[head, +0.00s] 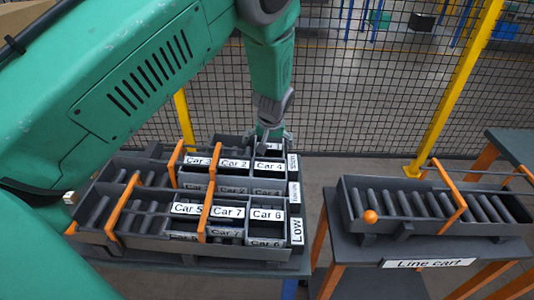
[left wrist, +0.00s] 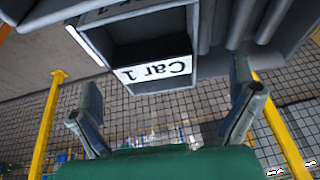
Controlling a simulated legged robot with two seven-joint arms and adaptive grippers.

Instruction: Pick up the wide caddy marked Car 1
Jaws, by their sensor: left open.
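The dark grey caddy marked Car 1 (left wrist: 150,48) shows upside down in the left wrist view, its white label (left wrist: 155,73) facing my gripper. My left gripper (left wrist: 168,112) is open, with a finger to either side below the label and nothing between them. In the head view my left gripper (head: 268,132) points down at the back right end of the rack. There a caddy (head: 268,146) shows only part of its label, with the gripper over it. My right gripper is in neither view.
Caddies marked Car 2 (head: 233,163), Car 4 (head: 269,166), Car 5 (head: 187,209), Car 7 (head: 228,212) and Car 6 (head: 266,215) stand in nearer lanes. Orange bars (head: 211,210) cross the lanes. The line cart's roller tray (head: 410,200) is empty. A mesh fence (head: 340,100) stands behind.

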